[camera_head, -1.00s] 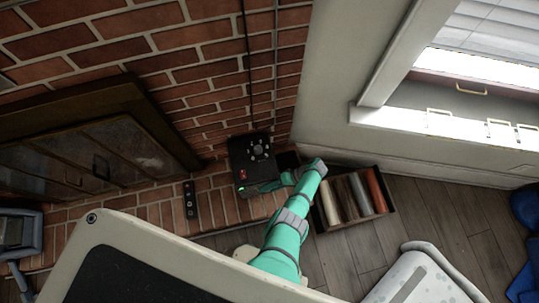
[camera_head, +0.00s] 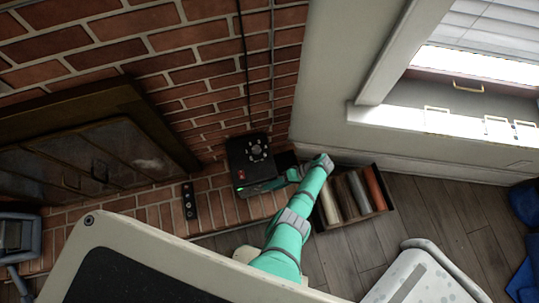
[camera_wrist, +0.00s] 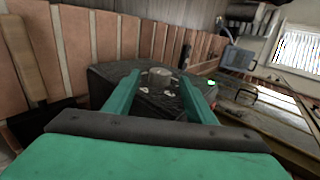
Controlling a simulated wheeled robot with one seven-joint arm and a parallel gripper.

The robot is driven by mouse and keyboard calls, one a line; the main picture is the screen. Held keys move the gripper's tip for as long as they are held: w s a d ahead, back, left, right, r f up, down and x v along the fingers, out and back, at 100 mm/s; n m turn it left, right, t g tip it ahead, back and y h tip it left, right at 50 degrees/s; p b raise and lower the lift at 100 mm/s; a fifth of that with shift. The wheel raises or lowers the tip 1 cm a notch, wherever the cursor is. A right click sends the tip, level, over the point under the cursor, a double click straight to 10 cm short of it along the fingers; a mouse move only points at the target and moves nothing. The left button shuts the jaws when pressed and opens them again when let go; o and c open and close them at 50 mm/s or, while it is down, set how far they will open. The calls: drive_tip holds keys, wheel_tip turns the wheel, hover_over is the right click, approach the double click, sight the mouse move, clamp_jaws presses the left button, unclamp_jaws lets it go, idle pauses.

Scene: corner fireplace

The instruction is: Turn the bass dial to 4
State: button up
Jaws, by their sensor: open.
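A black box with a round dial on its top (camera_head: 240,172) stands on the brick hearth against the wall. The dial (camera_head: 256,149) is dark with pale marks around it, and its setting is too small to read. In the wrist view the black box (camera_wrist: 115,72) lies straight ahead, with a grey knob (camera_wrist: 160,77) on its face between my two fingers. My gripper (camera_wrist: 158,84) is open and empty, its green fingers spread on either side of the knob. In the head view my gripper (camera_head: 262,188) is at the lower right side of the box, partly hidden.
A small black remote-like strip (camera_head: 190,200) lies on the hearth to the left. An open crate of logs or rolls (camera_head: 383,187) stands right of my arm. The fireplace doors (camera_head: 95,160) are at left. A white speckled bin (camera_head: 415,275) stands at lower right.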

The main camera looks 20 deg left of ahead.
drive_tip(key=v, duration=0.7)
